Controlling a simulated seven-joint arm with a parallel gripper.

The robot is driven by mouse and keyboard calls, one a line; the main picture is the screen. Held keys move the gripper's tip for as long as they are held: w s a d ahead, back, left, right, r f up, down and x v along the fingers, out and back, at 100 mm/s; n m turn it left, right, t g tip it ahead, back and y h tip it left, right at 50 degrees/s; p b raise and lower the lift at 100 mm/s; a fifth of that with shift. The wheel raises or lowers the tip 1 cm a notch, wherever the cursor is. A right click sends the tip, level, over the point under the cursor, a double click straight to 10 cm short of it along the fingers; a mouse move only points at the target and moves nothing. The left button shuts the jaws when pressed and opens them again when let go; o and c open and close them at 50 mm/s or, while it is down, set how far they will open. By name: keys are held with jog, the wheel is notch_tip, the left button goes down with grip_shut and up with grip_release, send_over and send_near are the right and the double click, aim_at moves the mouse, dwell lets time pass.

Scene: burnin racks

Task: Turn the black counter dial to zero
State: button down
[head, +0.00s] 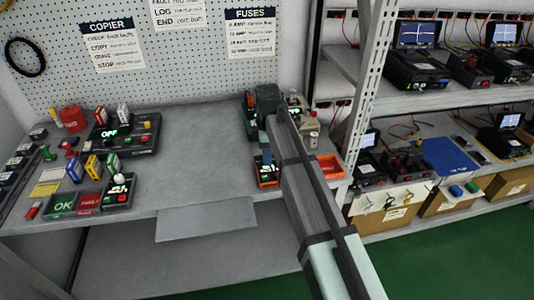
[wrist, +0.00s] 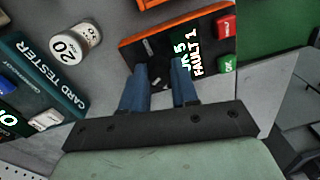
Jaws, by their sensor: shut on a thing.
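My gripper (wrist: 160,82) has its two blue fingers down on the black face of an orange-edged counter unit (wrist: 145,46). They are shut on the black counter dial (wrist: 160,78), which is hard to tell from the dark face; small white marks show between the fingers. The unit's screen (wrist: 188,55) is partly covered by one finger and shows "FAULT 1" under a line ending in 5. In the head view, the counter unit (head: 267,183) sits at the bench's front edge, with my gripper (head: 266,158) over it and mostly behind my arm.
In the wrist view, a red button (wrist: 225,26) and a green button (wrist: 225,64) sit beside the screen. A card tester (wrist: 40,80) and a white round piece marked 20 (wrist: 75,42) are close by. An orange tray (head: 330,167) lies right of my arm. The bench middle (head: 195,130) is clear.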

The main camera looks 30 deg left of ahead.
jog(key=shift+m, duration=0.3)
jog(key=m, duration=0.5)
jog(key=shift+d+m, duration=0.1)
jog(key=shift+m, duration=0.2)
jog(key=m, duration=0.5)
jog(key=shift+m+y, duration=0.3)
jog(key=c, duration=0.9)
grip_release()
jog(key=shift+o, duration=0.2)
jog(key=shift+r, duration=0.1)
notch_tip(320, 180, up, 14)
jog(key=shift+w+d+f, duration=0.15)
jog(key=shift+w+f, duration=0.05)
jog(key=shift+w, duration=0.1)
